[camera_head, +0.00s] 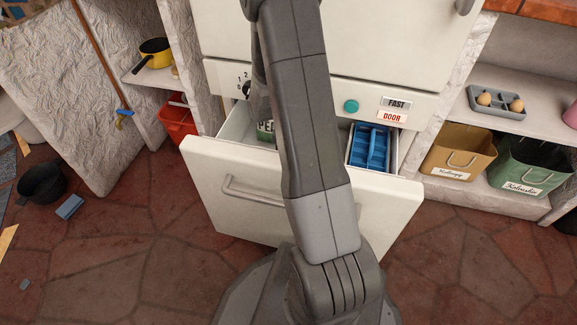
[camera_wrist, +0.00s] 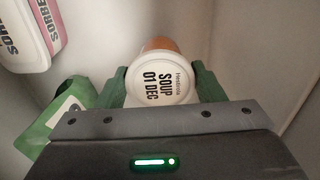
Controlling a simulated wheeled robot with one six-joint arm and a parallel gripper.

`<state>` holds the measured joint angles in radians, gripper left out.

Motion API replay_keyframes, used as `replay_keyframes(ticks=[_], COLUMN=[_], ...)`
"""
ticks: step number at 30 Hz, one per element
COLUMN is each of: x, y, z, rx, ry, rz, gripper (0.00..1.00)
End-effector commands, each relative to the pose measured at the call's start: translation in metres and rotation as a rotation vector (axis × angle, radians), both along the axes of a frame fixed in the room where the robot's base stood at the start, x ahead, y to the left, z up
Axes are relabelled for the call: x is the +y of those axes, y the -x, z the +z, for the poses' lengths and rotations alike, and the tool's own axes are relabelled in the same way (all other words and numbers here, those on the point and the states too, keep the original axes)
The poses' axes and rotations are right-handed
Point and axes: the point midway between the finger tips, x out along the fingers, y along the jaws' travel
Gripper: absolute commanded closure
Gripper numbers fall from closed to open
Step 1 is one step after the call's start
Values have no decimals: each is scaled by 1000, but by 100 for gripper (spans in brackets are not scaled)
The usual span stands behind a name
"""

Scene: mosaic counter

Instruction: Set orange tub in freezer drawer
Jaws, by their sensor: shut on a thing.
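The orange tub (camera_wrist: 158,45) has a white lid (camera_wrist: 160,92) reading "SOUP 01 DEC". In the wrist view my gripper (camera_wrist: 162,86) is shut on it, with a green finger on each side. The white freezer drawer (camera_head: 240,195) is pulled open in the head view, and my arm crosses over it. Pale walls surround the tub in the wrist view. I cannot tell whether the tub touches the drawer floor. The gripper and tub are hidden behind my arm in the head view.
A green bag (camera_wrist: 66,122) and a white tub marked "SORBET" (camera_wrist: 28,35) are left of the held tub. A blue container (camera_head: 371,147) fills the drawer's right end. A red bin (camera_head: 178,121) stands left of the drawer; baskets (camera_head: 456,152) stand right.

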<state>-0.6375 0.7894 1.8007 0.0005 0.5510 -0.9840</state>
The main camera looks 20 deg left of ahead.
Motion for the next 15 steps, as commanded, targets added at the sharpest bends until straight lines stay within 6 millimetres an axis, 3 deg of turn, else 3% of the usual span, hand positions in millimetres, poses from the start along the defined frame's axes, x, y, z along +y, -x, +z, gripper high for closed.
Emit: replay_keyframes(ticks=[8, 15], x=[-2, -2], y=[0, 0], z=[-35, -35], rx=[0, 0], ry=[0, 0], rz=[5, 7], gripper=[66, 66])
